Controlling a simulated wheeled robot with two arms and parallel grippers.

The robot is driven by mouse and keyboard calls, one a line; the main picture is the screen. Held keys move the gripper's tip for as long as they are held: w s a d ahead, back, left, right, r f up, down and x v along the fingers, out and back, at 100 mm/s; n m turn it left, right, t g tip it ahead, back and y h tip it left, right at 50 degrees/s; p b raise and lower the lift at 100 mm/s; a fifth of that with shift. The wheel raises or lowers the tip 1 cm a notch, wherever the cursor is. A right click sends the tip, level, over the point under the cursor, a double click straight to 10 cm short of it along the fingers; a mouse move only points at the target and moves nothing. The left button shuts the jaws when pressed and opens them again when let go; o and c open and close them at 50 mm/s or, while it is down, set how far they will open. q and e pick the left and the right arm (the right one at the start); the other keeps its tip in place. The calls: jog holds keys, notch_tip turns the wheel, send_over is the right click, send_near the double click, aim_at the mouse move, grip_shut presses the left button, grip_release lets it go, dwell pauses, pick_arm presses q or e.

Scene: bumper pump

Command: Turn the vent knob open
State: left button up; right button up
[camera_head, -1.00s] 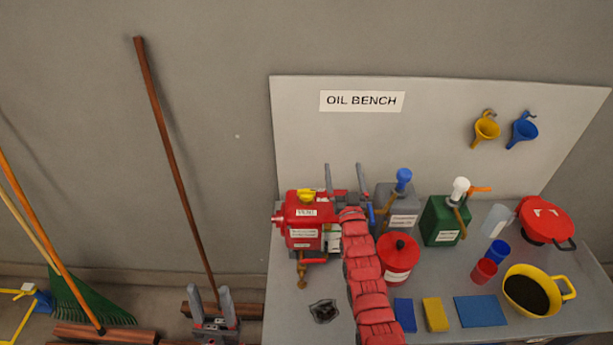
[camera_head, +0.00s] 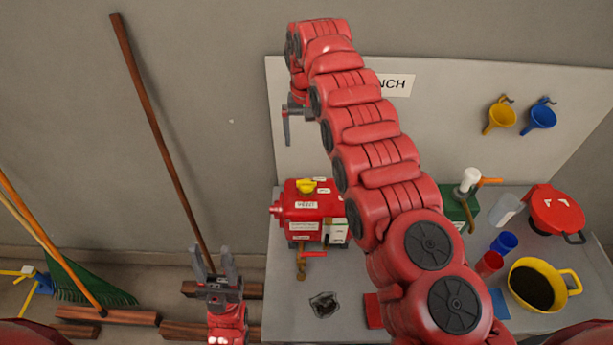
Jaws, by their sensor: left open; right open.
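The yellow vent knob (camera_head: 306,186) sits on top of the red container (camera_head: 300,212) at the left of the bench, above a small label. A brass tap hangs at the container's front. My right gripper (camera_head: 290,125) is raised above and slightly left of the knob, pointing down and apart from it. One finger shows clearly; the other is mostly hidden. My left gripper (camera_head: 212,262) is open and empty, low in front of the wall, left of the bench.
My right arm covers the middle of the bench (camera_head: 285,320). A dark patch (camera_head: 324,305) lies in front of the red container. A green can (camera_head: 458,208), red lidded pot (camera_head: 556,212) and yellow basin (camera_head: 567,284) stand at the right.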

jog(key=b, duration=1.2)
send_over(306, 181)
notch_tip(306, 181, down, 12)
jog(key=shift+r, duration=0.1)
notch_tip(306, 181, down, 4)
jog(key=p, duration=0.3)
jog(key=shift+d+f, duration=0.1)
jog(key=shift+f, duration=0.1)
jog(key=shift+f+p, duration=0.3)
jog(key=shift+f, duration=0.2)
jog(key=shift+c, duration=0.3)
